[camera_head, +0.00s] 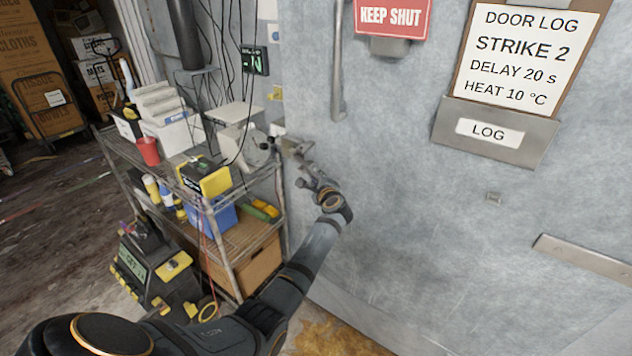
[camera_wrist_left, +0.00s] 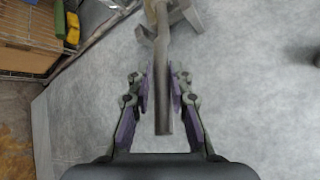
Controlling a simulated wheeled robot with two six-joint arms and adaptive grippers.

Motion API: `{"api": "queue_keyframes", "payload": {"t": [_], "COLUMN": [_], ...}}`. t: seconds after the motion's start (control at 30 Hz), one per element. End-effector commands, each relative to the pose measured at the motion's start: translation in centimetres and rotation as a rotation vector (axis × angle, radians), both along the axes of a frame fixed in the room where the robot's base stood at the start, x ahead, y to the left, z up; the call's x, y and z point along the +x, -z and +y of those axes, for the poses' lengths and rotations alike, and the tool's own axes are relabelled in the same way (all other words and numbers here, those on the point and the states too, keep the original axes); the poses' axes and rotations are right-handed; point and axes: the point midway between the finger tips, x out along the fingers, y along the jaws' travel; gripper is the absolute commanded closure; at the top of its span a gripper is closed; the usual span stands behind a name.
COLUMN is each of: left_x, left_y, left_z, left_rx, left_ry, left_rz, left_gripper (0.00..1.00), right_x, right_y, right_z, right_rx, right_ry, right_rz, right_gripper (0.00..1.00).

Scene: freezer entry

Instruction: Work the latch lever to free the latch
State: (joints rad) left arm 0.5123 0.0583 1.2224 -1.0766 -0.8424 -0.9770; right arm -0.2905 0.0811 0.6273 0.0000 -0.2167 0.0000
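The latch lever (camera_wrist_left: 162,105) is a dark metal bar in the left wrist view. It runs down from a grey metal latch bracket (camera_wrist_left: 182,14) on the pale door face, and its free end lies between my fingers. My left gripper (camera_wrist_left: 161,88) has one finger on each side of the bar, with the pads close against it. In the head view my left gripper (camera_head: 300,163) is at the left edge of the freezer door (camera_head: 410,200), by the latch metalwork, where the wrist and fingers partly hide the lever. My right gripper is in neither view.
A wire shelf cart (camera_head: 228,225) with boxes, a red cup (camera_head: 148,151) and tools stands close to the left of my arm. A vertical door handle (camera_head: 337,65) and a log holder (camera_head: 494,132) are on the door. The door face right of my gripper is mostly clear.

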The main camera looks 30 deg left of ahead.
Motion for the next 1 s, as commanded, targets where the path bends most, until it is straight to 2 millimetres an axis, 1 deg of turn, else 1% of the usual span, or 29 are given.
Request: {"api": "queue_keyframes", "payload": {"t": [0.03,0.1,0.3,0.43,0.53,0.7,0.8,0.9,1.0], "left_x": [0.0,0.0,-0.1,-0.3,-1.1,-3.5,-4.6,-5.2,-5.4], "left_y": [0.0,0.1,0.2,0.3,0.0,-0.7,-1.1,-1.3,-1.5], "left_z": [0.0,0.0,0.0,-0.3,-1.2,-3.5,-4.5,-5.0,-5.2], "left_rx": [-0.001,-0.001,-0.003,-0.004,-0.005,-0.006,-0.006,-0.004,-0.002], "left_ry": [-0.001,-0.001,-0.002,-0.001,0.0,-0.001,-0.001,-0.001,-0.002], "left_rz": [0.001,0.001,0.004,0.005,0.002,0.002,0.002,0.003,0.001], "left_gripper": [0.7,0.61,0.61,0.61,0.61,0.61,0.61,0.61,0.61], "right_x": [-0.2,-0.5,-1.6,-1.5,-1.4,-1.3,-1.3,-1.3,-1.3], "right_y": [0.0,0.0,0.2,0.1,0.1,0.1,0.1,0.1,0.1], "right_z": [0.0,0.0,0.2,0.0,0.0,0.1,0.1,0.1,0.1], "right_rx": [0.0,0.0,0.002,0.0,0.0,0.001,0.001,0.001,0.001], "right_ry": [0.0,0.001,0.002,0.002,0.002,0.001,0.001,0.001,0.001], "right_rz": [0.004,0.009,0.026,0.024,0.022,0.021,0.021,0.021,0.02], "right_gripper": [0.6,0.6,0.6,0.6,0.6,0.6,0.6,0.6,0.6]}}
